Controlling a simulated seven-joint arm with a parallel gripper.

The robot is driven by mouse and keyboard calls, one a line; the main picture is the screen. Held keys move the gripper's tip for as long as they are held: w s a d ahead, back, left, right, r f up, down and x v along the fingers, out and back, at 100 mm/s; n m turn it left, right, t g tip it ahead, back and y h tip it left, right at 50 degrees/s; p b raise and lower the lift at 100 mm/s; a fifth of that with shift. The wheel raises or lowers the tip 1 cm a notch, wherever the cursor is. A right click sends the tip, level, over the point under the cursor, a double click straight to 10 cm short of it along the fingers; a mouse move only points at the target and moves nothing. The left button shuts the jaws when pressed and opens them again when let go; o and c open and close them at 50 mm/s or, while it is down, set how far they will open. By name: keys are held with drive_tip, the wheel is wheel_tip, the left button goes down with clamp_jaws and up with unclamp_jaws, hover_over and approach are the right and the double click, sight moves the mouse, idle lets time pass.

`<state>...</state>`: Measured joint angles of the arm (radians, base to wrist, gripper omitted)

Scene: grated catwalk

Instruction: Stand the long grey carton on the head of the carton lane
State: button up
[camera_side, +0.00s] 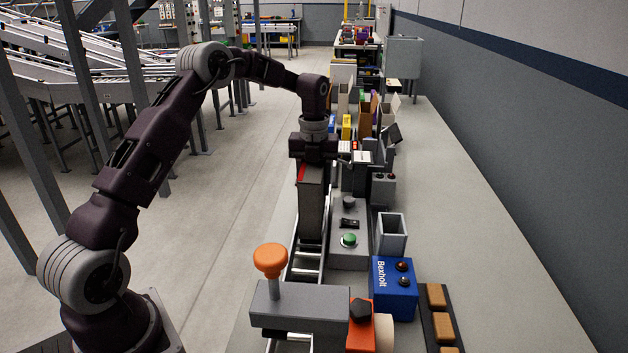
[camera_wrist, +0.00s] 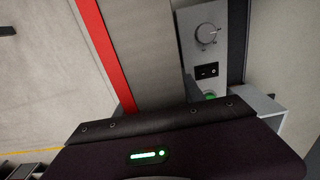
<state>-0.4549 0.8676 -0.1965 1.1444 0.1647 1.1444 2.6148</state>
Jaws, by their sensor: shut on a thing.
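The long grey carton (camera_side: 312,210) hangs upright below my gripper (camera_side: 316,168), which is shut on its upper end. A red stripe marks the carton near its top left. In the wrist view the carton (camera_wrist: 150,45) runs away from the gripper body, with the red stripe along its left side. The carton lane (camera_side: 306,264) is a narrow track with metal rails, below and in front of the carton. The carton's lower end is over the lane; I cannot tell whether it touches. My fingertips are largely hidden.
A grey control box (camera_side: 349,236) with a knob and green button stands close right of the carton. An orange-knobbed grey block (camera_side: 300,303) crosses the lane's near end. A grey open bin (camera_side: 391,235) and blue Bexholt box (camera_side: 394,288) stand right.

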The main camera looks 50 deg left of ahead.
drive_tip(key=o, duration=1.5)
drive_tip(key=shift+f, duration=0.1)
drive_tip(key=o, duration=0.4)
drive_tip(key=shift+r, duration=4.05)
